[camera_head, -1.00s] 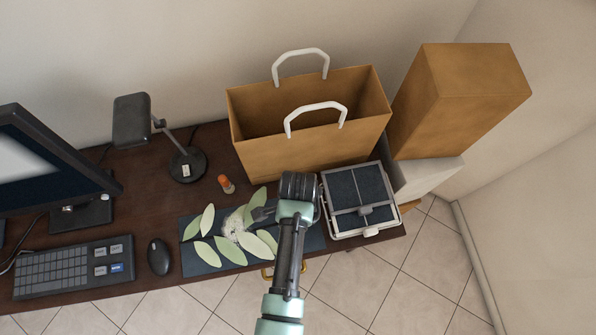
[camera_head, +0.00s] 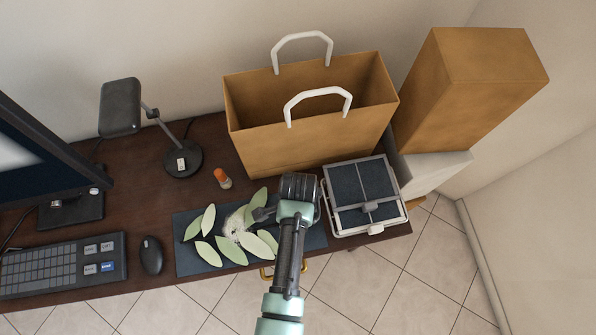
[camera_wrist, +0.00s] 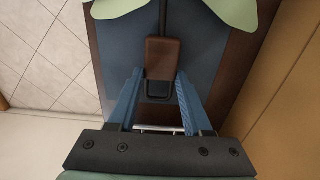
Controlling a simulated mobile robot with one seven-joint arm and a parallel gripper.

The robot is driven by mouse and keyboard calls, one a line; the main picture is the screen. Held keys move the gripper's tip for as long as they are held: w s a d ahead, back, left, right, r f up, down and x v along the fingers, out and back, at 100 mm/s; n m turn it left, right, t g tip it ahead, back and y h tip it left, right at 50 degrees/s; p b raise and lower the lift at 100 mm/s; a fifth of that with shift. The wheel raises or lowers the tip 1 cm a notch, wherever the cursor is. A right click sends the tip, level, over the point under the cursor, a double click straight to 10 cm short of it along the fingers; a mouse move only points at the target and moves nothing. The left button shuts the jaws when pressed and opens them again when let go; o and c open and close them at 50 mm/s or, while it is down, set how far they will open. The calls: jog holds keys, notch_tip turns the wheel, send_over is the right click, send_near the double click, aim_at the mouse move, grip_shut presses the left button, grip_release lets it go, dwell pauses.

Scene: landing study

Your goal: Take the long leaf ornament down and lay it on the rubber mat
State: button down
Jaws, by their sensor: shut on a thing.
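The long leaf ornament has pale green leaves (camera_head: 232,250) around a whitish centre, and it is over the dark blue-grey rubber mat (camera_head: 186,265) on the desk. I cannot tell whether it touches the mat. In the wrist view its leaves (camera_wrist: 222,12) show at the top, with a thin dark stem leading to a brown block (camera_wrist: 161,58). My gripper (camera_wrist: 160,76) is shut on this brown end, between its blue fingers. In the head view my gripper (camera_head: 263,213) reaches in from the right of the leaves, and my arm hides the mat's right part.
A brown paper bag (camera_head: 280,150) stands behind my wrist. A framed grey panel unit (camera_head: 362,190) sits to the right. An orange-capped bottle (camera_head: 222,178), lamp (camera_head: 183,160), mouse (camera_head: 151,255) and keyboard (camera_head: 60,265) lie left. A tall brown box (camera_head: 460,95) stands far right.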

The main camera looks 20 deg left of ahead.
jog(key=shift+c, duration=1.2)
grip_release()
notch_tip(320, 180, up, 13)
jog(key=shift+p, duration=0.3)
